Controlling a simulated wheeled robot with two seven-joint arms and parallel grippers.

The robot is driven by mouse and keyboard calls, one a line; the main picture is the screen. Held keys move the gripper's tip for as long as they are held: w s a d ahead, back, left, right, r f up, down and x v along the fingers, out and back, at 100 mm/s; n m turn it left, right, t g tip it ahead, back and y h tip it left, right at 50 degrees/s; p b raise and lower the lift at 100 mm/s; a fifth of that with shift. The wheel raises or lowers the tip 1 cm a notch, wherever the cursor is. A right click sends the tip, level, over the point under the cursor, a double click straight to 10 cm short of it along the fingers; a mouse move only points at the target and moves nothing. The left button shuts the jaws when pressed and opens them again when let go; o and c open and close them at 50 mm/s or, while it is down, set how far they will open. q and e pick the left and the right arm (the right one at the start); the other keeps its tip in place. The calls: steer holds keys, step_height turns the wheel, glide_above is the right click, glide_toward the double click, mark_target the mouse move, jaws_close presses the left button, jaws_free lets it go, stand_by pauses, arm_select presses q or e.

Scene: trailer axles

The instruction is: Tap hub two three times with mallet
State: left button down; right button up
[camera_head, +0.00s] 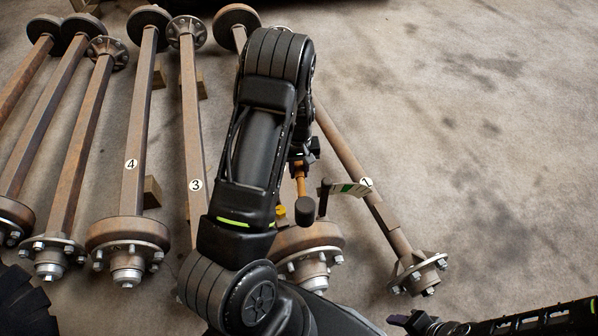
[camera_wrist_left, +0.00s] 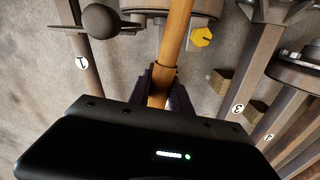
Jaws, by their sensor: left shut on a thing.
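My left gripper (camera_head: 301,158) is shut on the wooden handle of the mallet (camera_head: 301,182). The handle also shows between the fingers (camera_wrist_left: 160,90) in the left wrist view. The drum's rim also shows at the top of the wrist view (camera_wrist_left: 150,5). My right gripper (camera_head: 415,322) is at the lower right, its opening unclear.
Axle 1 (camera_head: 345,158) lies right, axle 3 (camera_head: 190,120) and axle 4 (camera_head: 139,120) left, with more axles beyond. The floor at right is clear.

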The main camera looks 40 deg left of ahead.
mark_target(299, 180)
arm_select(q)
steer(key=shift+f+b, duration=2.15)
steer(key=shift+f, duration=0.6)
steer(key=shift+r, duration=0.15)
stand_by(0.9)
steer(key=shift+f, duration=0.2)
stand_by(0.3)
